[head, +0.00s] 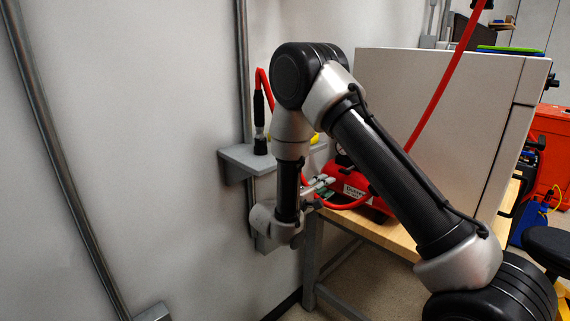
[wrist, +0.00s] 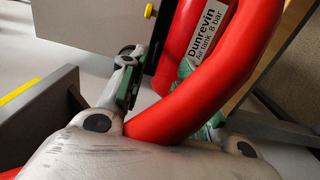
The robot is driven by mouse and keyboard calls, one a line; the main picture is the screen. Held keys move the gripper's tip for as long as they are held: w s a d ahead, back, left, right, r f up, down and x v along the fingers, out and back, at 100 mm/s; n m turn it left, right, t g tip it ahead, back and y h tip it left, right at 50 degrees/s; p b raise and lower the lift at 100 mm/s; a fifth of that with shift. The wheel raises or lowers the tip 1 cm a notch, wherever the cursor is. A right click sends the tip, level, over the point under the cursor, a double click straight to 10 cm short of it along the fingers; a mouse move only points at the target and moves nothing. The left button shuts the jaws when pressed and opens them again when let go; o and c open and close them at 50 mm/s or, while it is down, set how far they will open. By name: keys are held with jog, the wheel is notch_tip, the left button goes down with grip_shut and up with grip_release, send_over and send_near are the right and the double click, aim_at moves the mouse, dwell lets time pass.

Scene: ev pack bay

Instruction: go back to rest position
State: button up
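My gripper (head: 322,186) is at the end of my folded arm, beside the wooden bench's left end. In the wrist view its two fingers with green pads (wrist: 158,66) stand apart, with nothing seen clamped between the pads. A thick red hose (wrist: 215,95) curves across close to the camera and hides part of the right finger. In the head view the red hose (head: 437,100) hangs from above and loops past my gripper. A black-handled tool (head: 259,120) stands upright on the grey wall shelf (head: 238,158), with red hose at its top.
A red air tank (head: 356,186) labelled Dunrevin sits on the wooden bench (head: 385,234), close to my gripper. A large pale cabinet (head: 430,85) stands behind my arm. The wall and conduit (head: 243,60) are at left. A red case (head: 551,145) is at far right.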

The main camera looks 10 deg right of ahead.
jog(key=s+d+f+n+g, duration=0.3)
jog(key=s+d+g, duration=0.2)
jog(key=s, duration=0.1)
jog(key=s+d+r+m+g+y, duration=0.1)
jog(key=s+d+r+g, duration=0.1)
jog(key=s+d+g, duration=0.3)
jog(key=s+d+r+m+g+y, duration=0.1)
jog(key=s+r+m+g+y, duration=0.15)
jog(key=s, duration=0.35)
jog(key=s+r+m+t+y, duration=0.6)
jog(key=s+r+y, duration=0.5)
jog(key=s+r, duration=0.7)
jog(key=shift+d+m, duration=0.4)
jog(key=shift+m, duration=0.05)
